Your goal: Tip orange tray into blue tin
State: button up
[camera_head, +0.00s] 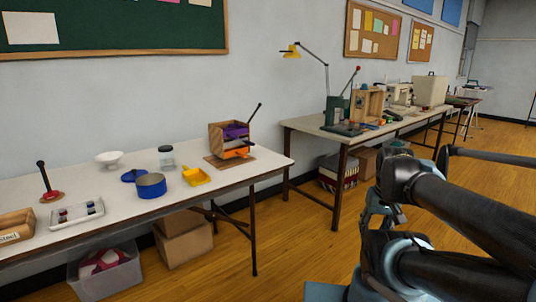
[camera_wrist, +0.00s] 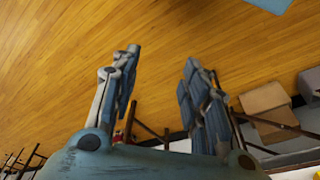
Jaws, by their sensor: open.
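The orange tray (camera_head: 235,153) sits low in a small wooden rack (camera_head: 216,141) on the near white table, under a purple tray (camera_head: 235,131). Its inside and contents are hidden. The blue tin (camera_head: 151,189) stands open to the left of the rack on the same table; I cannot make out its inside. A blue lid (camera_head: 133,175) lies just behind the tin. My gripper (camera_wrist: 160,68) is open and empty in the wrist view, with wooden floor beyond its fingers. It is well away from the tray and tin; my arm is at the right in the head view.
A yellow scoop (camera_head: 196,176) lies between tin and rack. A glass jar (camera_head: 166,158) and white bowl (camera_head: 109,159) stand behind the tin. A dark rod (camera_head: 254,113) rises by the rack. Boxes (camera_head: 184,243) sit under the table. Floor between the tables is open.

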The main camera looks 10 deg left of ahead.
jog(key=w+a+r+n+t+y, duration=0.3)
jog(key=w+a+r+n+y, duration=0.15)
jog(key=w+a, duration=0.85)
jog(key=w+a+r+n+t+y, duration=0.25)
jog(key=w+a+r, duration=0.25)
jog(key=w+a, duration=0.8)
jog(key=n+y, duration=0.2)
jog(key=y, duration=0.1)
send_near(246, 155)
jog(key=shift+t, duration=0.45)
jog(key=shift+s+f+x, duration=0.15)
jog(key=shift+f+x, duration=0.05)
jog(key=shift+x, duration=2.3)
jog(key=shift+s+f+x, duration=0.1)
jog(key=shift+f+x, duration=0.05)
jog(key=shift+x, duration=2.35)
jog(key=shift+c, duration=0.6)
grip_shut()
jog(key=c, duration=0.8)
grip_release()
jog(key=shift+r, duration=0.2)
grip_shut()
jog(key=shift+d, duration=0.15)
